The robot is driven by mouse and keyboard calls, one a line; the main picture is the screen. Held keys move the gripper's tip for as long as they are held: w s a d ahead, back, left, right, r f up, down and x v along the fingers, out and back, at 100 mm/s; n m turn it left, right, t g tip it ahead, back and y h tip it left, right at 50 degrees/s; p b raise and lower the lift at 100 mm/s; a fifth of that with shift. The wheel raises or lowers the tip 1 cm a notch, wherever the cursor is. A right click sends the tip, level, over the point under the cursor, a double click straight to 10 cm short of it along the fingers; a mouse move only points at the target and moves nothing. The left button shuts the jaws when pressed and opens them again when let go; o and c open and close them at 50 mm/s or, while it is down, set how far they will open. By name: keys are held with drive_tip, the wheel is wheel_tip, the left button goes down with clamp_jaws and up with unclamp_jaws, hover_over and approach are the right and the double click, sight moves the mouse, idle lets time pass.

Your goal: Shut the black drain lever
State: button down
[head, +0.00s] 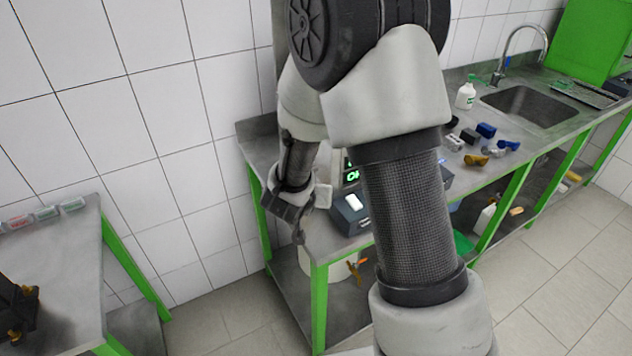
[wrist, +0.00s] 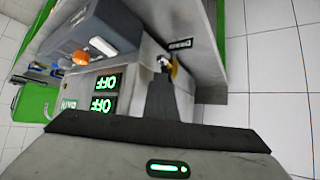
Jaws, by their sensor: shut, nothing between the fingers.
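In the wrist view a small black lever (wrist: 163,61) shows at the brass valve (wrist: 174,68), beside a small dark label (wrist: 180,44). My gripper (wrist: 164,80) is shut and empty, its fingertips close to the valve and covering part of it. I cannot tell whether they touch the lever. In the head view my gripper (head: 299,237) hangs at the left end of the steel bench (head: 322,243). I cannot make out the black lever in the head view.
A grey-blue unit with an orange knob (wrist: 81,58) and lit green OFF displays (wrist: 105,82) stands close by. An orange-handled valve (head: 357,268) sits below the bench top. Another table (head: 60,250) stands at left.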

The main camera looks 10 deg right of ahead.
drive_tip(key=a+f+n+t+h+b, duration=0.1)
drive_tip(key=h+b, duration=0.1)
drive_tip(key=a+f+n+t+h+b, duration=0.1)
drive_tip(key=f, duration=0.1)
drive_tip(key=s+a+f+n+t+h+b, duration=0.1)
drive_tip(key=h+b, duration=0.1)
drive_tip(key=shift+a+f+n+t+h+b, duration=0.25)
drive_tip(key=shift+n+t+h+b, duration=0.05)
drive_tip(key=shift+b, duration=0.05)
drive_tip(key=shift+t, duration=0.3)
drive_tip(key=shift+r, duration=0.25)
drive_tip(key=shift+d, duration=0.1)
drive_tip(key=shift+r, duration=0.1)
